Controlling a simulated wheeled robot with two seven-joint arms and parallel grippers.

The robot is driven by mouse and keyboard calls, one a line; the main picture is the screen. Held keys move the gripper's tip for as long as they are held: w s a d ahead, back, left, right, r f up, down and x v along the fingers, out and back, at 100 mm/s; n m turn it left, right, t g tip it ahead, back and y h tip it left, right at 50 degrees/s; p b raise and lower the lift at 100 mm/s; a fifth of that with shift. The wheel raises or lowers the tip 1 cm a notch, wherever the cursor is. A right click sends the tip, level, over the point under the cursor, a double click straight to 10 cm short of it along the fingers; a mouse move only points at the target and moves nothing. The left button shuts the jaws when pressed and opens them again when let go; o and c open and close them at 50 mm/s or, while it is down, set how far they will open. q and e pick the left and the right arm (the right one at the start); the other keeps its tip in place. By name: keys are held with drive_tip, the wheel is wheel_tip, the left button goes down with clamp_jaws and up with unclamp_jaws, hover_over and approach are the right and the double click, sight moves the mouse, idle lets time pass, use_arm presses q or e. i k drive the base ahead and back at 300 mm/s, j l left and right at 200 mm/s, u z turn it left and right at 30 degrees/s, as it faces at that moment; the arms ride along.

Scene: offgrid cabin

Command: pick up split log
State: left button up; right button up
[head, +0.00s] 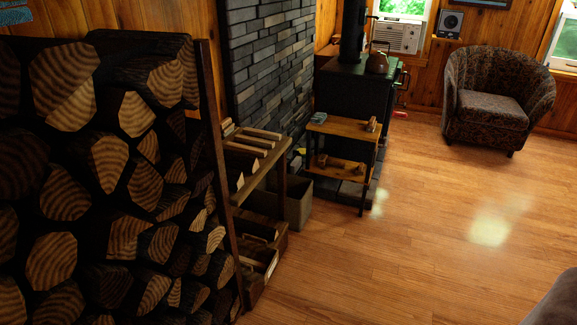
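A tall stack of split logs fills the left side of the head view, with pale cut ends facing me and dark bark around them. One large split log (64,86) shows near the top of the stack, and another (51,260) shows lower down. Shadow hides much of the stack's left part. Several thin split pieces (256,142) lie on a wooden bench (266,168) just right of the stack. Neither of my grippers is in view.
A dark upright post (220,170) edges the stack. Wooden crates (258,262) and a grey bin (298,202) stand by the bench. A small wooden table (343,127) stands before a black stove (345,92). A patterned armchair (495,100) is back right. The wooden floor (420,250) is mostly clear.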

sight(266, 232)
drive_tip(key=i+l+z, duration=0.1)
drive_tip(key=i+z, duration=0.25)
drive_tip(key=i, duration=0.3)
drive_tip(key=i+j+z, duration=0.1)
drive_tip(key=i+z, duration=0.2)
drive_tip(key=i, duration=0.35)
drive_tip(key=i+l+u, duration=0.25)
drive_tip(key=i, duration=0.25)
drive_tip(key=i+l+u, duration=0.2)
drive_tip(key=i, duration=0.3)
drive_tip(key=i+l+u, duration=0.2)
drive_tip(key=u, duration=0.3)
drive_tip(key=i+l+u, duration=0.25)
drive_tip(key=u, duration=0.2)
drive_tip(key=i+l+u, duration=0.15)
drive_tip(key=l+u, duration=0.35)
drive_tip(key=i+l+u, duration=0.25)
drive_tip(key=l, duration=0.15)
drive_tip(key=l+u, duration=0.25)
drive_tip(key=l, duration=0.1)
